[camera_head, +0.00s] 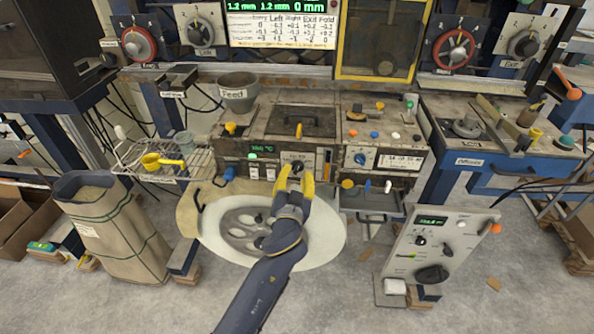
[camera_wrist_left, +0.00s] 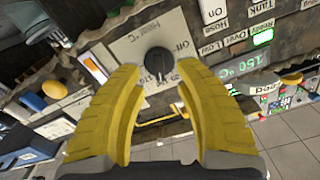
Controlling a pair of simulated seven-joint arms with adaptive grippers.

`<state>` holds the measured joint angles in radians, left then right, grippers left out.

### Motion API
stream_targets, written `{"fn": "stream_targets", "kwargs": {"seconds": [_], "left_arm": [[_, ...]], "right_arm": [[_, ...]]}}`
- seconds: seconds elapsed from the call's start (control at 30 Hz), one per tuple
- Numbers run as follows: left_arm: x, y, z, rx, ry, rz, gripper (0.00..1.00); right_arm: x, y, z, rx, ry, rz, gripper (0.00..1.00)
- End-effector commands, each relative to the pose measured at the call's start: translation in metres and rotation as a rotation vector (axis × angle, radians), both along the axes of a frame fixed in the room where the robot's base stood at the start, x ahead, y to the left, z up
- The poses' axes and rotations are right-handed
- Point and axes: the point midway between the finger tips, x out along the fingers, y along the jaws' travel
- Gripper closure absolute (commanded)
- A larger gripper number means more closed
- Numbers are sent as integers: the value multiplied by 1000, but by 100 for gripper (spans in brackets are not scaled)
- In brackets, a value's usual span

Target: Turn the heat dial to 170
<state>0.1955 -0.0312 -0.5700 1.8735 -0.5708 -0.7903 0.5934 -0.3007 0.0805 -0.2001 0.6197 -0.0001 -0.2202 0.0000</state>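The heat dial (camera_wrist_left: 158,63) is a black round knob with a pale pointer line, on a beige plate of the machine panel. In the head view the dial (camera_head: 297,164) is small and partly covered by my gripper. My left gripper (camera_head: 296,176) is in front of it. In the left wrist view its yellow fingers (camera_wrist_left: 160,80) are apart, with the dial showing beyond and between their tips; I cannot tell whether they touch it. A green display (camera_wrist_left: 238,67) reads about 150 °C and also shows in the head view (camera_head: 262,148). My right gripper is not in view.
A lit green button (camera_wrist_left: 263,37) and labelled panels lie beside the display. A blue knob (camera_head: 361,158) is right of the dial. A wire basket (camera_head: 160,160) with a yellow scoop stands left. A tilted control box (camera_head: 440,247) stands at lower right. A white disc (camera_head: 325,235) lies below.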

Motion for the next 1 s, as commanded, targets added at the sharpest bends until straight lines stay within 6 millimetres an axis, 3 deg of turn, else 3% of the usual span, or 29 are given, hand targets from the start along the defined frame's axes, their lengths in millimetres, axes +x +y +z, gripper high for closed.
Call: {"fn": "stream_targets", "kwargs": {"seconds": [0.23,0.7,1.0], "left_arm": [[19,-2,0,1,0,0,67],[23,-3,0,-1,0,0,67],[23,-3,0,-1,0,0,100]], "right_arm": [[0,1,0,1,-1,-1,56],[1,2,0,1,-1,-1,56],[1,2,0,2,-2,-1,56]]}}
